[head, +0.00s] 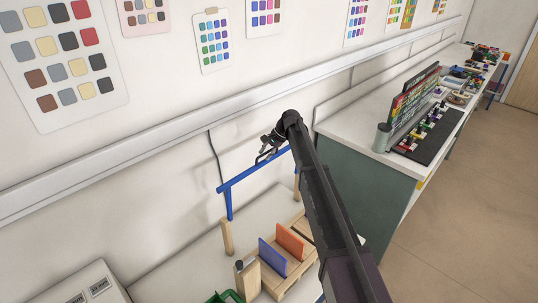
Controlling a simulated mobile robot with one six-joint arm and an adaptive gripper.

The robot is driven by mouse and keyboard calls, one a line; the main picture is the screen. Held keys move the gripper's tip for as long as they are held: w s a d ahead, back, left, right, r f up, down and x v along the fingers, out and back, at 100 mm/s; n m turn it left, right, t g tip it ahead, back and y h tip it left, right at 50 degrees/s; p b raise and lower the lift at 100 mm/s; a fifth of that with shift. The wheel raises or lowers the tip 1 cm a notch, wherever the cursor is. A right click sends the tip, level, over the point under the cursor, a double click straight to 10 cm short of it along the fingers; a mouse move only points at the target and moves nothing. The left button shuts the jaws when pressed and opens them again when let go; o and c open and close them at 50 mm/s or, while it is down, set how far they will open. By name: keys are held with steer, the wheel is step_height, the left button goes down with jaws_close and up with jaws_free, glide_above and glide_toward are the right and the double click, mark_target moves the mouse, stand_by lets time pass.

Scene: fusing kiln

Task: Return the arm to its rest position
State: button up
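My arm (325,205) reaches up from the bottom right of the head view. My gripper (268,148) is at its far end, in front of the white wall and near the upper end of a blue bar frame. The gripper is small and dark here, and I cannot tell whether its fingers are open or shut. I see nothing clearly held in it. I cannot tell whether it touches the blue frame (250,172).
A wooden rack (285,287) below holds a blue panel (273,258) and an orange panel (290,242); my arm hides its right side. A green bin (226,297) and a pale box (88,287) are lower left. A crowded counter (365,150) stands right. Open floor (470,200) lies beyond.

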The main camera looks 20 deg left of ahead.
steer(key=shift+w+d, duration=0.1)
steer(key=shift+s+r, duration=0.3)
steer(key=shift+s, duration=0.1)
steer(key=s+d+f+n+h+b, duration=0.1)
steer(key=s+d+f+h, duration=0.1)
steer(key=s+d, duration=0.9)
steer(key=s+d+f+n+t+h+b, duration=0.1)
steer(key=s+d+f+n+h, duration=0.1)
steer(key=s+d, duration=0.9)
steer(key=s+d+f+n+t+h+b, duration=0.1)
steer(key=s+d, duration=1)
steer(key=d, duration=1.1)
steer(key=shift+s+d+f+n+h+b, duration=0.15)
steer(key=shift+s+f+n+h+b, duration=0.25)
steer(key=shift+f, duration=0.55)
